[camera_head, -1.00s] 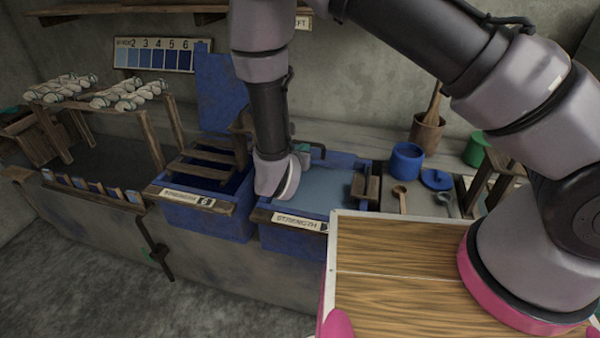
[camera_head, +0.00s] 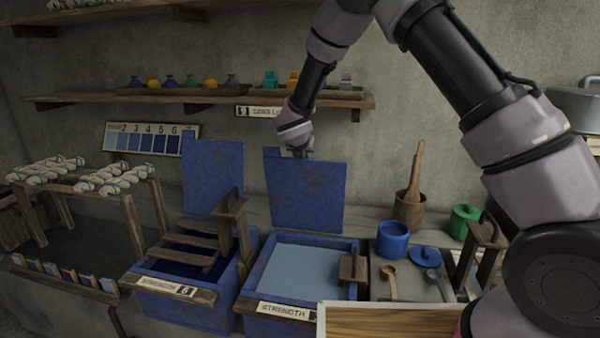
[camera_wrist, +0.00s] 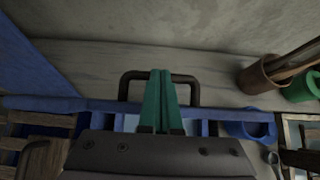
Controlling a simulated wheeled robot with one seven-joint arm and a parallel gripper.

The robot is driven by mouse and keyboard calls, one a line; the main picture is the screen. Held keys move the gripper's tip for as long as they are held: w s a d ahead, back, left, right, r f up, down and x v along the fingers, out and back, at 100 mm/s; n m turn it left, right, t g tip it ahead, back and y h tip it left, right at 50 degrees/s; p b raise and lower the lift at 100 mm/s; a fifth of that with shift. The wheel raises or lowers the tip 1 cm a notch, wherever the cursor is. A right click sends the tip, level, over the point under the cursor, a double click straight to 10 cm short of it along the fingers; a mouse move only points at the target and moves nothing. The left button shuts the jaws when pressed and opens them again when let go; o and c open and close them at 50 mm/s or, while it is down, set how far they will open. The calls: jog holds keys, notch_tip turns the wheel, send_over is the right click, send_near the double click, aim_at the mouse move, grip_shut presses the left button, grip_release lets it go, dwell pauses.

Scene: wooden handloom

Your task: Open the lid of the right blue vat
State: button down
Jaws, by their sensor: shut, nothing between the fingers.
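The right blue vat (camera_head: 252,290) is open, and pale blue liquid shows inside it. Its blue lid (camera_head: 305,198) stands upright at the vat's back edge. My gripper (camera_head: 299,153) is at the lid's top edge. In the wrist view my gripper's green fingers (camera_wrist: 160,98) are shut together with nothing between them. A dark bar handle (camera_wrist: 130,86) shows behind the fingers, which overlap it in the picture. I cannot tell whether they touch it.
The left vat (camera_head: 190,312) is open too, its lid (camera_head: 212,175) upright. A shelf (camera_head: 220,98) with small bottles is above the lids. A blue pot (camera_head: 393,240) and a wooden mortar (camera_head: 409,208) stand to the right. A wood-topped board (camera_head: 390,322) is at the front.

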jog(key=w, duration=0.7)
jog(key=shift+d, duration=0.4)
jog(key=shift+s, duration=0.1)
